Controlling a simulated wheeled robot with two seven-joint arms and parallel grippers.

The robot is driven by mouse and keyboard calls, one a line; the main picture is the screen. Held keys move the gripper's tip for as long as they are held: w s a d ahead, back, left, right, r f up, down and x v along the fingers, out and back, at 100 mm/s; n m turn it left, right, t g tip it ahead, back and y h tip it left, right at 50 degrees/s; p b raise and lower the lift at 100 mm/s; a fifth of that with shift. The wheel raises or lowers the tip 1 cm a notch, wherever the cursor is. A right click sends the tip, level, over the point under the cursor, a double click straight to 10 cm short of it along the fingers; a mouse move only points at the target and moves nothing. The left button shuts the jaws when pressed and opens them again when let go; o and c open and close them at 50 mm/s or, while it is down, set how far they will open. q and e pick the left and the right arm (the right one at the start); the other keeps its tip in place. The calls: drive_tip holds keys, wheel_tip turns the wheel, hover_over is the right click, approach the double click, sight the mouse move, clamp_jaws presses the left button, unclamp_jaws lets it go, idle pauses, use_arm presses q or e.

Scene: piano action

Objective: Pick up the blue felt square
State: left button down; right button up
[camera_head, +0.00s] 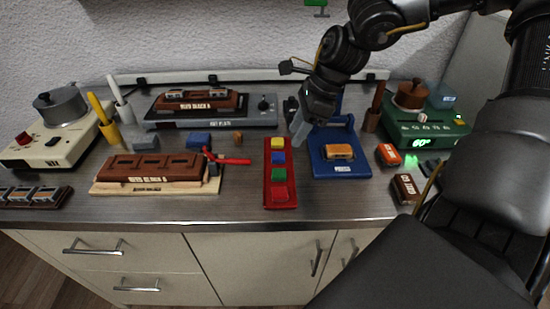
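The blue felt square (278,157) lies in a narrow red tray (268,186) at the middle of the counter. It sits between a yellow square (278,143) and a green square (280,175), with a red square (280,194) at the near end. My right gripper (299,132) points down just beyond and to the right of the blue square, near the tray's far right edge. Its pale fingers overlap from this angle, so their opening is unclear; nothing shows held. My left gripper is out of view.
A blue stand (324,165) with an orange-brown block stands close right of the tray. A red-handled tool (232,160) and a brown block on a wooden board (102,188) lie left. A hot plate (217,117) stands behind. Bare counter shows near the front edge.

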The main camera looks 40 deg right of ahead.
sight(280, 156)
drive_tip(key=shift+w+a+f, duration=0.25)
drive_tip(key=shift+a+f, duration=0.15)
drive_tip(key=shift+a, duration=0.35)
drive_tip(key=shift+s+d+f, duration=0.15)
drive_tip(key=shift+f, duration=0.3)
drive_tip(key=x, duration=0.3)
drive_tip(key=shift+a+p, duration=0.35)
drive_tip(key=shift+a, duration=0.1)
drive_tip(key=shift+w+f, duration=0.3)
drive_tip(key=shift+f, duration=0.3)
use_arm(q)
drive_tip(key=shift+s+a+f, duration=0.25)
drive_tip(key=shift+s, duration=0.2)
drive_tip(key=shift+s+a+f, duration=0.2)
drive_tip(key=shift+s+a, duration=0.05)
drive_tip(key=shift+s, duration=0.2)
use_arm(e)
drive_tip(key=shift+a, duration=0.1)
drive_tip(key=shift+c, duration=0.3)
drive_tip(key=c, duration=0.7)
